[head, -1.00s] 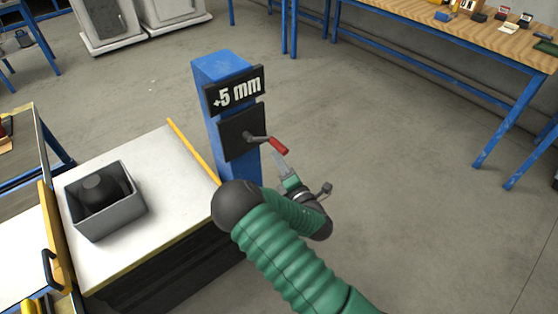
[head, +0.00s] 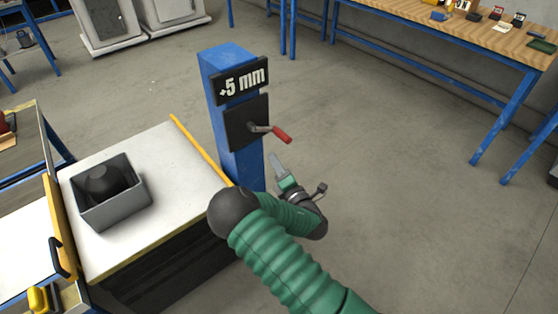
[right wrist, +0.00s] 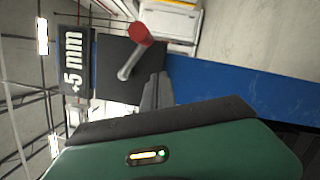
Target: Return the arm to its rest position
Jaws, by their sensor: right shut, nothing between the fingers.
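My right arm, in a ribbed green sleeve, comes up from the bottom of the head view. My right gripper (head: 275,165) is shut and empty, just below and apart from the crank with the red handle (head: 282,134). The crank is mounted on a black plate (head: 242,126) on the blue post (head: 236,165), under a "+5 mm" sign (head: 242,82). In the right wrist view the shut fingers (right wrist: 157,88) show near the red handle (right wrist: 141,34), with a gap between them. My left gripper is not in view.
A white-topped table (head: 165,205) with a grey bin (head: 112,212) holding a black object stands left of the post. A wooden bench on blue legs (head: 455,38) stands at the back right. The floor right of the post is clear.

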